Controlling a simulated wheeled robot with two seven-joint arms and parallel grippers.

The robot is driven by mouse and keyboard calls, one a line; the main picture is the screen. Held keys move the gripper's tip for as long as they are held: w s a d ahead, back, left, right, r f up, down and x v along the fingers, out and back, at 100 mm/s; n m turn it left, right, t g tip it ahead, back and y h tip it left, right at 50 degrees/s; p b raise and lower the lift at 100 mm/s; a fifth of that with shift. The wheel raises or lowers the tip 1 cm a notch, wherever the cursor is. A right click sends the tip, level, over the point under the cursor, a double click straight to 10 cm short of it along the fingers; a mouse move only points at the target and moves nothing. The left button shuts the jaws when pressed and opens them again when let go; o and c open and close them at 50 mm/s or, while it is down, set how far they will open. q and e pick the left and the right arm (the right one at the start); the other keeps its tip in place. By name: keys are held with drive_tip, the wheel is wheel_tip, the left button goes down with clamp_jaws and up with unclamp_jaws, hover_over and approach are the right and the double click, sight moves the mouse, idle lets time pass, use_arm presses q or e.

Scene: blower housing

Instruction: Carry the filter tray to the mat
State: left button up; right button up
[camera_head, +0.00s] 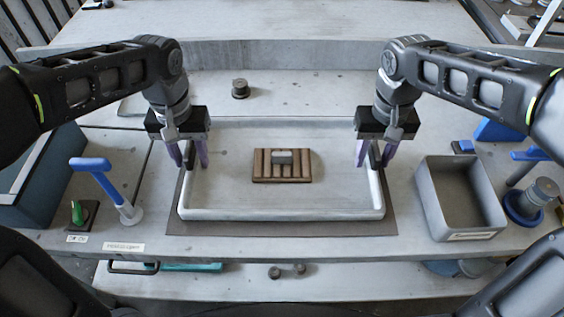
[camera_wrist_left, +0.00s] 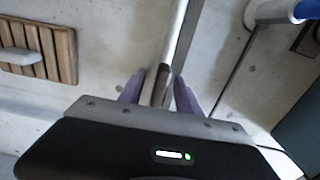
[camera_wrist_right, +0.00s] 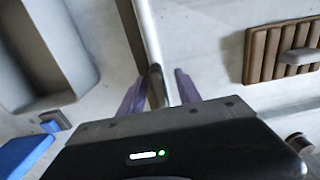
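The filter tray (camera_head: 282,214) is a shallow pale tray with a raised rim and a dark grip on each short side. It appears to sit over the dark grey mat (camera_head: 280,229), whose edge shows at the front and sides. A brown ribbed filter (camera_head: 262,178) with a grey handle lies inside. My left gripper (camera_head: 188,158) is at the tray's left grip, with purple fingers apart on either side (camera_wrist_left: 158,85). My right gripper (camera_head: 375,158) straddles the right grip likewise (camera_wrist_right: 157,85). Small gaps show beside the grips; both grippers look open.
A grey open bin (camera_head: 458,222) stands right of the tray, with blue-handled items (camera_head: 527,200) beyond it. A blue-handled tool (camera_head: 105,185) and a green knob (camera_head: 77,212) are at left. A small dark cylinder (camera_head: 240,88) stands behind the tray.

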use_arm(q)
drive_tip(key=shift+f, duration=0.1)
drive_tip(key=shift+c, duration=0.3)
use_arm(e)
drive_tip(key=shift+f, duration=0.1)
drive_tip(key=shift+c, duration=0.3)
use_arm(q)
clamp_jaws()
use_arm(e)
clamp_jaws()
idle(0.5)
